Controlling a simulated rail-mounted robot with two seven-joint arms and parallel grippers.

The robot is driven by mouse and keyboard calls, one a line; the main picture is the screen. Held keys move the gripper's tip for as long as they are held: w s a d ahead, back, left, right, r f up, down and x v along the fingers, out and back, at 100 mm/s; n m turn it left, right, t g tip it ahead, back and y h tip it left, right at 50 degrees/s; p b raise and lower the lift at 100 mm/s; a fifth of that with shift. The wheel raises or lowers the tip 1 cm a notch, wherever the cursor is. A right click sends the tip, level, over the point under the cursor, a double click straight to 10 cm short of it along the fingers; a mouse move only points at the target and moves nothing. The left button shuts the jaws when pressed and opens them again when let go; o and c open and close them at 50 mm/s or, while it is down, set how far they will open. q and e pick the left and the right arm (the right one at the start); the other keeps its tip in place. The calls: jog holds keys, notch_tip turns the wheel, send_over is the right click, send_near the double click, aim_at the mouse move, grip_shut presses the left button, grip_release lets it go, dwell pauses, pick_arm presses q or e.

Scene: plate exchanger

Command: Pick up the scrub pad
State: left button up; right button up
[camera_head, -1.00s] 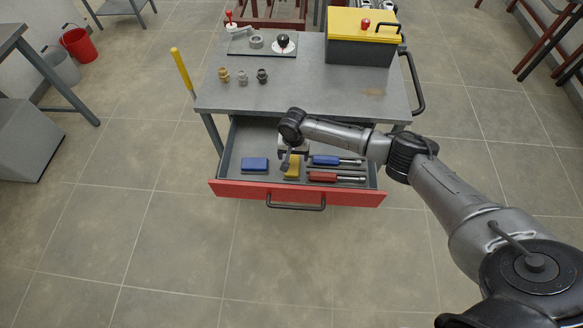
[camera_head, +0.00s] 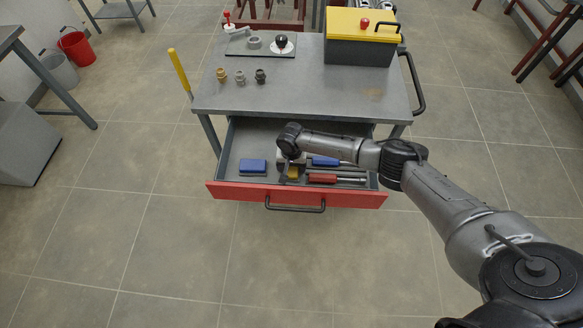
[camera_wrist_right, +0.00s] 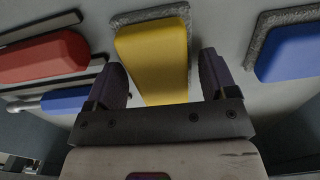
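A yellow scrub pad (camera_head: 293,173) with a grey rough layer lies in the open drawer (camera_head: 230,189); my right gripper hides much of it in the head view. In the right wrist view, the yellow pad (camera_wrist_right: 155,55) lies between the two fingers. My right gripper (camera_wrist_right: 164,72) is open, one finger on each side of the pad, with gaps visible on both sides. A similar blue pad (camera_head: 253,166) lies to its left in the drawer; it shows at the right of the wrist view (camera_wrist_right: 292,48). My left gripper is not in view.
A blue-handled tool (camera_head: 325,161) and a red-handled tool (camera_head: 322,178) lie right of the yellow pad. The drawer's walls and the cart top (camera_head: 300,100) edge the space. A yellow-lidded box (camera_head: 360,40) and several small fittings stand on top.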

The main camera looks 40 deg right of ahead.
jog(key=c, duration=0.7)
jog(key=shift+c, duration=0.2)
jog(key=shift+r, duration=0.1)
jog(key=shift+r, duration=0.25)
notch_tip(320, 180, up, 4)
jog(key=shift+f+p, duration=0.1)
jog(key=shift+p, duration=0.8)
jog(key=s+d+r+p, duration=0.3)
jog(key=s+d+r, duration=0.3)
jog(key=s, duration=0.4)
jog(key=w+a+r+n, duration=0.4)
jog(key=w+a+r, duration=0.1)
jog(key=a+r, duration=0.8)
jog(key=s+a+r+n, duration=0.1)
jog(key=a+r+n, duration=0.25)
jog(key=r, duration=0.55)
jog(key=s+a+r+n, duration=0.15)
jog(key=a+r, duration=0.25)
jog(key=r, duration=0.4)
jog(key=s+r+p, duration=0.4)
jog(key=r+p, duration=0.9)
jog(key=p, duration=0.1)
jog(key=s+r+p, duration=0.4)
jog(key=r+p, duration=0.9)
jog(key=p, duration=0.2)
jog(key=shift+d, duration=0.15)
